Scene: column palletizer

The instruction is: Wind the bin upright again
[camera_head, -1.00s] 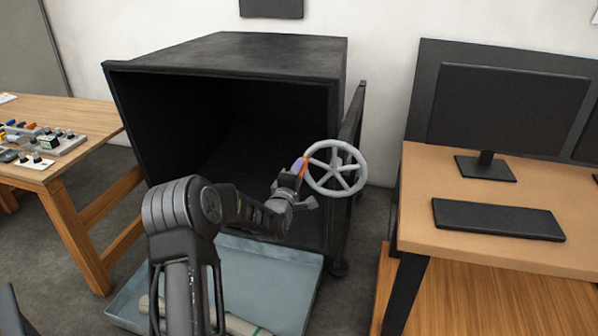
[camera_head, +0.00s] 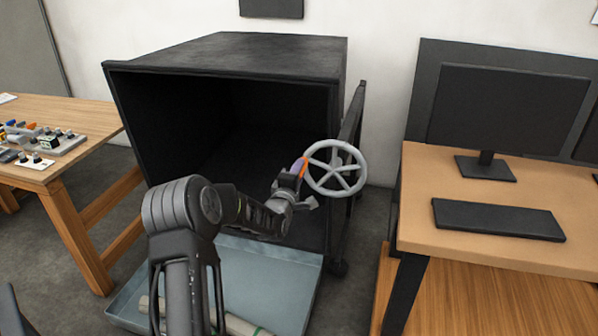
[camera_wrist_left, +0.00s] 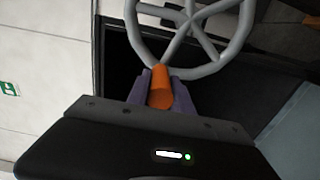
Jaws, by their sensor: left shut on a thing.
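The black bin (camera_head: 225,55) lies tipped in its frame, with its open mouth facing me. A grey spoked handwheel (camera_head: 336,189) is mounted at the bin's right side. My left gripper (camera_head: 302,167) is at the wheel's left rim, shut on the wheel's orange handle (camera_head: 299,165). In the left wrist view the orange handle (camera_wrist_left: 160,88) sits between the two purple fingers, with the wheel's rim (camera_wrist_left: 205,72) just beyond. My right gripper is not in view.
A pale blue tray (camera_head: 285,290) with some long light items lies on the floor below the bin mouth. A wooden table with control parts (camera_head: 90,115) stands left. A desk (camera_head: 500,245) with monitor and keyboard stands close on the right.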

